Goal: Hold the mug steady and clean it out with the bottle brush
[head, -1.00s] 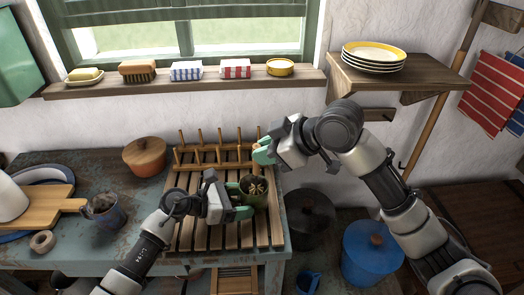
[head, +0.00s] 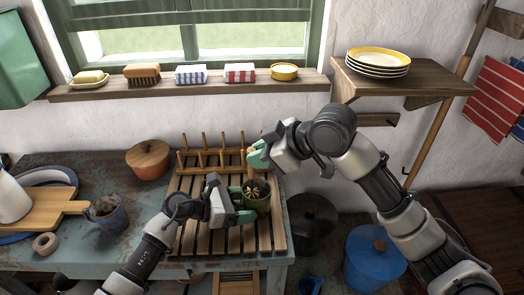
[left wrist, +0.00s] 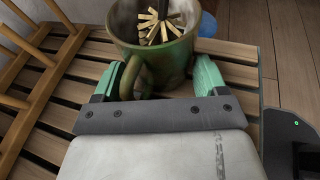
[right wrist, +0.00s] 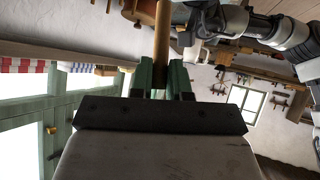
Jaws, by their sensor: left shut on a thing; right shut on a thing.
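The green mug (head: 257,203) stands upright on the slatted wooden rack, and its body also shows in the left wrist view (left wrist: 172,58). The bottle brush's pale bristles (left wrist: 160,26) are inside the mug's mouth, on a dark stem. My right gripper (head: 256,158) is above the mug, shut on the brush's wooden handle (right wrist: 162,35). The mug's bottom inside is hidden by the bristles.
The slatted rack (head: 190,238) has upright pegs at its back. A dark mug (head: 107,213), a cutting board (head: 45,209) and an orange lidded pot (head: 148,159) are to its left. Right of the table are a blue bin (head: 373,262) and a dark pot (head: 312,222).

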